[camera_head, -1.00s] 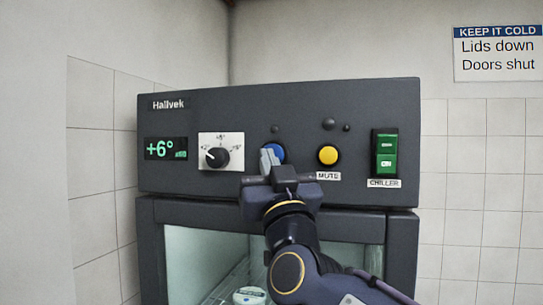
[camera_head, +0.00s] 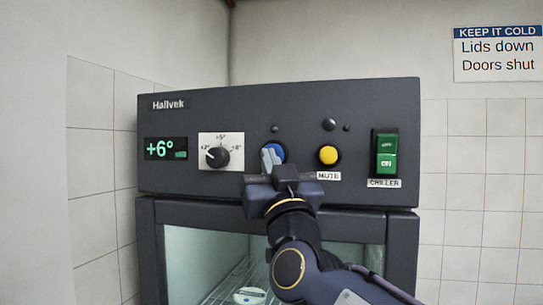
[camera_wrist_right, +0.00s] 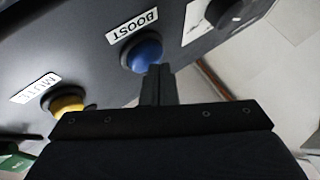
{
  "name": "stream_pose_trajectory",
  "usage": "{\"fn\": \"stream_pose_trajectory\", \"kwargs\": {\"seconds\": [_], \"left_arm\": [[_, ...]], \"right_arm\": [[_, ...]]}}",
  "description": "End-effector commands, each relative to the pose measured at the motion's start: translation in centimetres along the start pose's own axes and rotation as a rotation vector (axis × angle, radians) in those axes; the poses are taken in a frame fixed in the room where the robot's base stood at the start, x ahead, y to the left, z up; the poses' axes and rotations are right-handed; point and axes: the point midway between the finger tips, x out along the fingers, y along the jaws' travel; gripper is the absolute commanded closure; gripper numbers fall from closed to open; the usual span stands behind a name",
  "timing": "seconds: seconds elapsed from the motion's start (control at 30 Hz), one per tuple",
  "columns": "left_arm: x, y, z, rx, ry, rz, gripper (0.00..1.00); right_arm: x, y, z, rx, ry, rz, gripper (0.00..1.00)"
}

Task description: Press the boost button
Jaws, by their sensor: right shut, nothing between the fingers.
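The blue boost button (camera_head: 278,150) is on the dark front panel of the chiller, between the dial and the yellow button. In the right wrist view the boost button (camera_wrist_right: 144,54) shows next to its BOOST label (camera_wrist_right: 132,26). My right gripper (camera_head: 268,158) is shut and empty, its fingers pointing at the panel and covering the button's left part in the head view. In the right wrist view the fingertips (camera_wrist_right: 157,70) are at the button's edge; I cannot tell whether they touch it. My left gripper is not in view.
The yellow mute button (camera_head: 328,155) is just right of the boost button. A dial (camera_head: 217,157) and a +6° display (camera_head: 165,149) are to the left. A green chiller switch (camera_head: 386,153) is at the right. A glass door (camera_head: 190,255) is below the panel.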

Motion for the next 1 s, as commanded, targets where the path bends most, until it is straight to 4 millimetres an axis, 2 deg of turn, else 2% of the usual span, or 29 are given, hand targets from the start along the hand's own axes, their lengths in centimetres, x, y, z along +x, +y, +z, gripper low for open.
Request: {"fn": "stream_pose_trajectory", "kwargs": {"seconds": [0.7, 1.0], "left_arm": [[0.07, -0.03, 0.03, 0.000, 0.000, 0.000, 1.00], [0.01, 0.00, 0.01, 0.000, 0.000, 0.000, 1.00]], "right_arm": [[0.37, 0.34, 0.28, 0.000, 0.000, 0.002, 1.00], [-0.49, -0.29, -0.35, 0.003, 0.000, 0.001, 1.00]]}}
